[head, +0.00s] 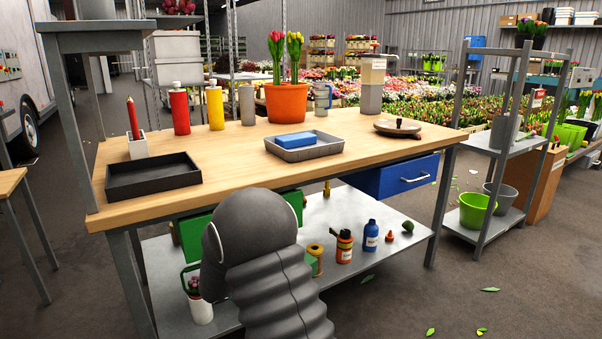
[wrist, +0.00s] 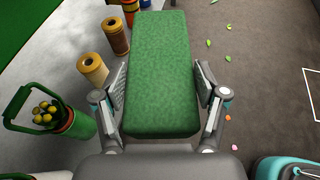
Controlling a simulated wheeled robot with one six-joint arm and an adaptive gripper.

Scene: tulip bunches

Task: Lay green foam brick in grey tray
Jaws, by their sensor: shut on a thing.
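My gripper (wrist: 160,88) is shut on the green foam brick (wrist: 158,55), with one finger on each long side of it. The brick points away from the wrist and is seen from above. In the head view my arm hides the gripper and most or all of the brick. The grey tray (head: 322,152) stands on the wooden table top, right of centre, in front of the orange pot. A blue brick (head: 295,140) lies in it. My gripper is low at the table's near side, apart from the tray.
The table top (head: 235,165) has a dark tray (head: 150,185) at left, several bottles behind, an orange flowerpot (head: 287,102) and a round dish (head: 397,130) at right. Below are a green drawer, an open blue drawer (head: 395,177) and a shelf with spools and bottles.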

